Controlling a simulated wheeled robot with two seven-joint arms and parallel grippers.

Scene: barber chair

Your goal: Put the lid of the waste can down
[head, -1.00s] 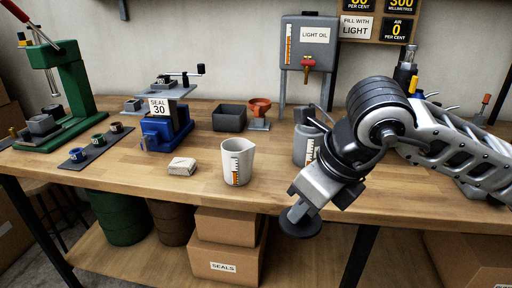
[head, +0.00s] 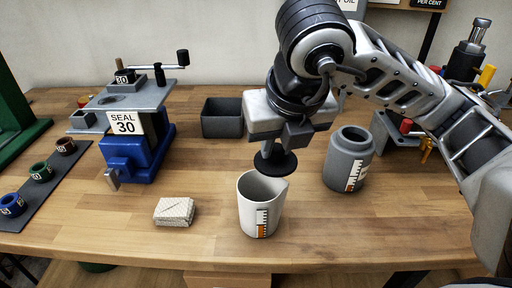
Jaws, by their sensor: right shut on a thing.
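My right gripper (head: 277,146) is shut on a dark round lid (head: 275,163) and holds it flat, disc downward. The lid shows just above the back rim of a white measuring jug (head: 258,208); I cannot tell the exact height gap. A grey can (head: 347,163) with an open round mouth and a scale on its side stands upright to the right of the lid, apart from it; I take this for the waste can. My left gripper is not in view.
A blue seal press (head: 137,152) stands at the left, with a folded cloth (head: 175,212) in front. A dark open box (head: 222,117) is behind the gripper's left side. The wooden bench (head: 330,230) is bare in front of the grey can. Bottles and tools crowd the right.

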